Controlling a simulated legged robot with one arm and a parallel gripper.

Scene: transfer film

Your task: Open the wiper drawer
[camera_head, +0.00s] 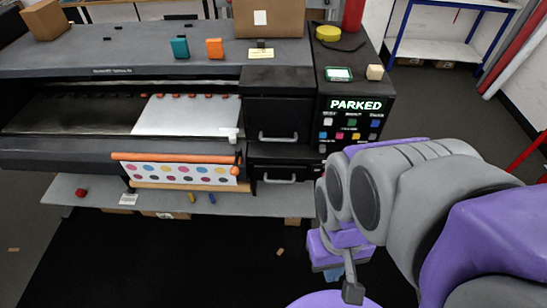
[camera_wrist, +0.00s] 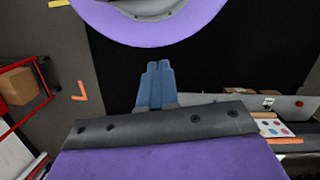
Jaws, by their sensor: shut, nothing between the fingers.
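A dark printer holds two black drawer fronts, one above the other, in the head view. The upper drawer (camera_head: 275,115) has a grey bar handle (camera_head: 278,138). The lower drawer (camera_head: 300,162) has a similar handle (camera_head: 280,180). Both look closed, and I cannot read which is the wiper drawer. My gripper (camera_head: 335,275) hangs below and to the right of the drawers, apart from them. In the wrist view its blue fingers (camera_wrist: 158,88) are together with nothing between them. Neither drawer can be made out in the wrist view.
The control panel (camera_head: 356,117) right of the drawers reads PARKED. A roll with a dotted print (camera_head: 180,172) projects left of the drawers. A grey shelf (camera_head: 100,185) runs below the printer. Dark floor (camera_head: 220,260) in front looks mostly clear. A red cart (camera_wrist: 20,100) shows in the wrist view.

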